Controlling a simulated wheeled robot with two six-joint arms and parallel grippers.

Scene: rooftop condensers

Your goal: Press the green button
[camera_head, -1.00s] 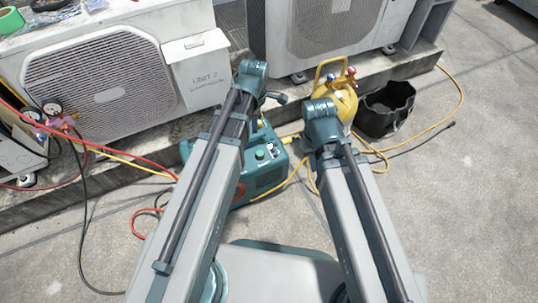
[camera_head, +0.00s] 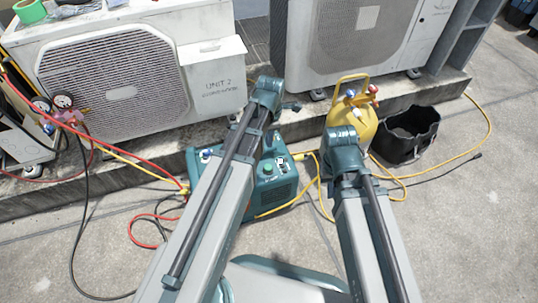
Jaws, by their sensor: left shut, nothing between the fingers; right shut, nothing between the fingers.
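The green button (camera_head: 268,169) is a small round cap on the top of a teal machine (camera_head: 283,189). The machine stands on the concrete in front of the condensers. My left arm crosses in front of the machine and hides its middle. The green button shows just right of that arm. My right arm rises to the right of the machine, clear of the button. The raised joints of both arms face the camera, and I cannot make out either gripper's fingers. Whether anything touches the button cannot be seen, but its visible cap looks uncovered.
A yellow cylinder (camera_head: 353,112) and a black bucket (camera_head: 408,134) stand right of the machine. The Unit 2 condenser (camera_head: 110,95) and another condenser (camera_head: 350,38) stand behind. Red and yellow hoses (camera_head: 320,190) lie around the machine. The concrete at right is open.

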